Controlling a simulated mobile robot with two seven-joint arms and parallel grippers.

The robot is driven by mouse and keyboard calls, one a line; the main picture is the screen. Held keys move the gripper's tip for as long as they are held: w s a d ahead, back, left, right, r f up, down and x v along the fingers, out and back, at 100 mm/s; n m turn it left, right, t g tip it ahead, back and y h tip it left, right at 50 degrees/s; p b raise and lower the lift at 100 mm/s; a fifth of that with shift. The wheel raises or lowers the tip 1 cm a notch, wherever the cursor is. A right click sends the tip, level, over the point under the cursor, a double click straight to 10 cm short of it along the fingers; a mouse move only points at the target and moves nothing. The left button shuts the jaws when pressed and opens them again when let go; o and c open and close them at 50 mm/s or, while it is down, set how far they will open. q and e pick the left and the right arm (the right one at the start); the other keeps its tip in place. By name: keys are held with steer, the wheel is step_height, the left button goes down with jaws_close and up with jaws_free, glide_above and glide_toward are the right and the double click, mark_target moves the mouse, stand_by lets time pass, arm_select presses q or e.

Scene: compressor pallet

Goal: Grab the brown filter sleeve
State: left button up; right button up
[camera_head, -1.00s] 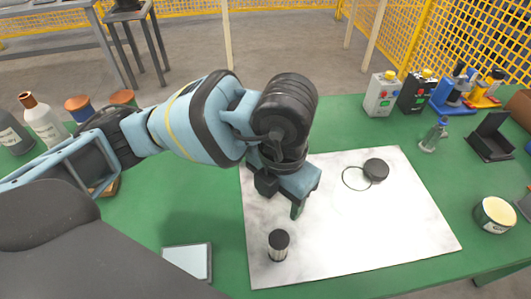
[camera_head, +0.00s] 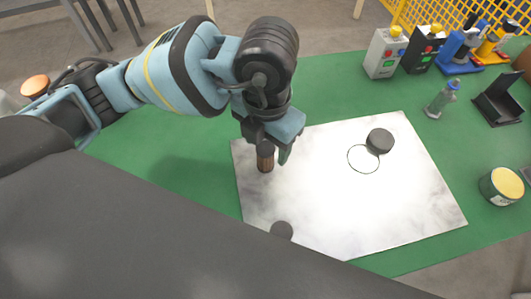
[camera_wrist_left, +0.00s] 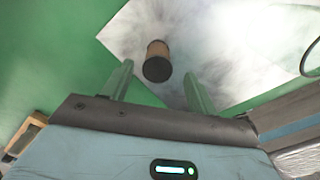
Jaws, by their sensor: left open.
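The brown filter sleeve (camera_head: 265,160) is a short upright cylinder with a dark top, on the left part of a white marbled sheet (camera_head: 330,215). My left gripper (camera_head: 270,152) points down over it, and its hand hides part of the sleeve's top in the head view. In the left wrist view the sleeve (camera_wrist_left: 157,66) shows between the two green fingers of the left gripper (camera_wrist_left: 158,72), with a gap on both sides. The fingers are open and hold nothing. My right gripper is not seen.
A dark-topped cylinder (camera_head: 281,231) stands nearer, partly hidden by my own body. A black puck (camera_head: 380,140) and thin ring (camera_head: 363,158) lie to the right on the sheet. A bottle (camera_head: 442,98), yellow-topped can (camera_head: 501,186) and switch boxes (camera_head: 385,53) stand farther right.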

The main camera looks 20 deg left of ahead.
mark_target(266, 148)
arm_select(q)
steer(key=shift+w+a+f, duration=0.1)
steer(key=shift+f, duration=1.4)
steer(key=shift+w+a+f, duration=0.1)
steer(key=shift+f, duration=1.4)
steer(key=c, duration=1.1)
steer(key=shift+o, duration=0.2)
steer(key=shift+r, duration=0.15)
steer(key=shift+r, duration=0.5)
step_height(266, 148, up, 2)
steer(key=shift+r, duration=0.1)
steer(key=s+d, duration=0.3)
steer(key=d, duration=0.1)
steer(key=s+d+r, duration=0.1)
steer(key=s+d, duration=0.1)
steer(key=d, duration=0.3)
steer(key=s+d, duration=0.3)
steer(key=d, duration=0.1)
steer(key=shift+s+d+r+b, duration=0.3)
steer(key=shift+d+b, duration=0.05)
steer(key=shift+b, duration=0.05)
